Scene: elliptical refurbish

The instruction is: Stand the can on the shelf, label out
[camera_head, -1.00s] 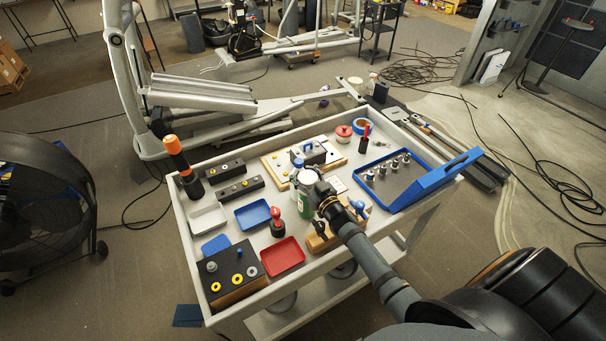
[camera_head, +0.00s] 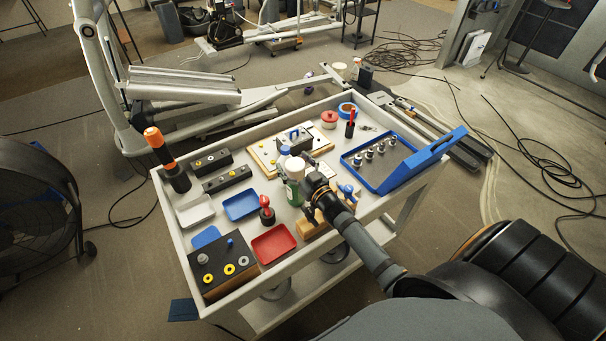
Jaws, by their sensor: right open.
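The can looks like a green cylinder (camera_head: 292,191) with a pale top, upright among the items on the cart's top tray (camera_head: 182,243). My right gripper (camera_head: 303,181) is open just to the right of the can, its jaws close to or around the can's upper part. The wrist hides part of the can, and I cannot tell whether the fingers touch it. Which way the label faces is not clear. A lower shelf (camera_head: 303,287) shows under the top tray, with round dark things on it. My left gripper is not in view.
A red tray (camera_head: 273,244), a blue tray (camera_head: 240,206) and a red-handled tool (camera_head: 266,211) stand left of the can. A wooden block (camera_head: 312,224) is close under my wrist. A blue rack (camera_head: 405,172) is at the right. A black-and-orange cylinder (camera_head: 166,162) stands at the left corner.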

